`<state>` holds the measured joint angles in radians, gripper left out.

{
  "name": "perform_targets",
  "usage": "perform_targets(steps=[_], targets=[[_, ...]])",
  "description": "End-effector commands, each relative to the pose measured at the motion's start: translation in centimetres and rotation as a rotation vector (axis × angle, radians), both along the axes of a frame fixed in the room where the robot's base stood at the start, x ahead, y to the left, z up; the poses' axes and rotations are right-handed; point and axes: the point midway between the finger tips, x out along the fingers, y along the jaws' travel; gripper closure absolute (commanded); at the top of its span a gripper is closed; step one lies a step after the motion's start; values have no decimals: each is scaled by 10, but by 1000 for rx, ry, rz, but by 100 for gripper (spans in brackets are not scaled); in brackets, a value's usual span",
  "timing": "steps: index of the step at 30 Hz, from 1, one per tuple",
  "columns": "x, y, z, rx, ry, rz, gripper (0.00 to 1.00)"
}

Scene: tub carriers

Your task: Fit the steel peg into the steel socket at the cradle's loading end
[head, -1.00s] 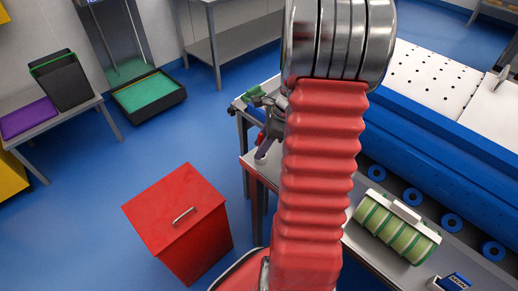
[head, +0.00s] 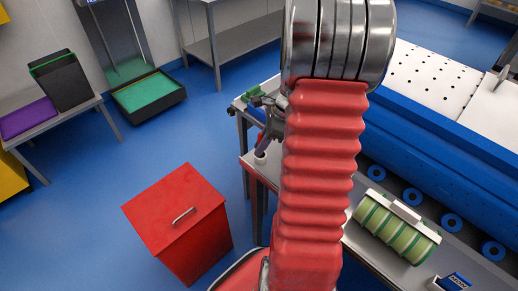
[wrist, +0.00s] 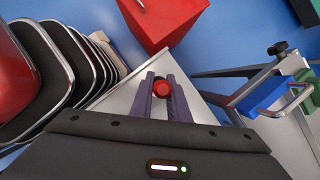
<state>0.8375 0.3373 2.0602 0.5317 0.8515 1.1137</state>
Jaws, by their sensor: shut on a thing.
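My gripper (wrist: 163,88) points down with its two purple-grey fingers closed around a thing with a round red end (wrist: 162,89). I take this to be the peg, but its steel part is hidden below the red end. In the head view the fingers show as a small purple shape (head: 262,143) just left of my red arm sleeve, above the near table's corner. A small pale piece (head: 260,158) shows just below them. I cannot make out the steel socket or the cradle's loading end in either view.
A blue block with a steel handle (wrist: 270,96) and a green block (wrist: 308,85) stand right of the fingers in the wrist view. A red bin (head: 180,222) stands on the floor. A green ribbed roll (head: 396,227) lies on the table.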

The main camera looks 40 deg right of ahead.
Motion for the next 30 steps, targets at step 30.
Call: perform_targets(steps=[30], targets=[[1, 0, 93, -2, -3, 1, 100]])
